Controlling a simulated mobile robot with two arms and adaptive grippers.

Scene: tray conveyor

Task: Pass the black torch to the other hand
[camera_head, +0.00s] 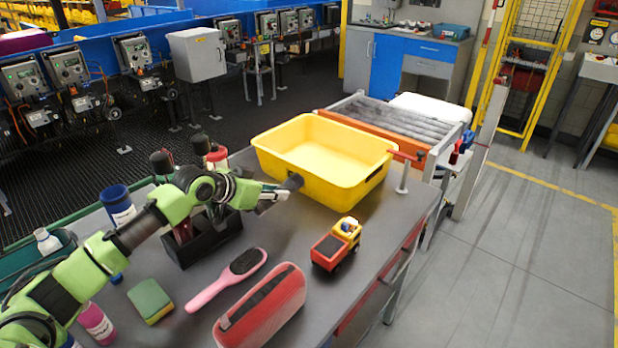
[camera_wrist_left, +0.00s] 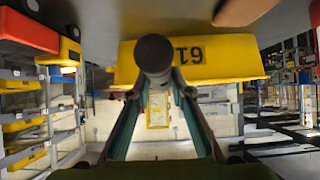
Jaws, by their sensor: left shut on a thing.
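My left gripper (camera_head: 281,190) is shut on the black torch (camera_head: 293,182), in front of the near left side of the yellow bin. Only a short dark end of the torch shows in the head view. In the left wrist view the torch (camera_wrist_left: 154,56) is a dark round end between the two fingers of my left gripper (camera_wrist_left: 158,82). The rest of it is hidden. My right gripper is in neither view.
The yellow bin (camera_head: 268,152) stands empty at the table's far end. A black caddy (camera_head: 190,252) is under my left arm. A toy truck (camera_head: 336,245), pink hairbrush (camera_head: 228,279), red case (camera_head: 262,308) and green sponge (camera_head: 150,299) lie in front.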

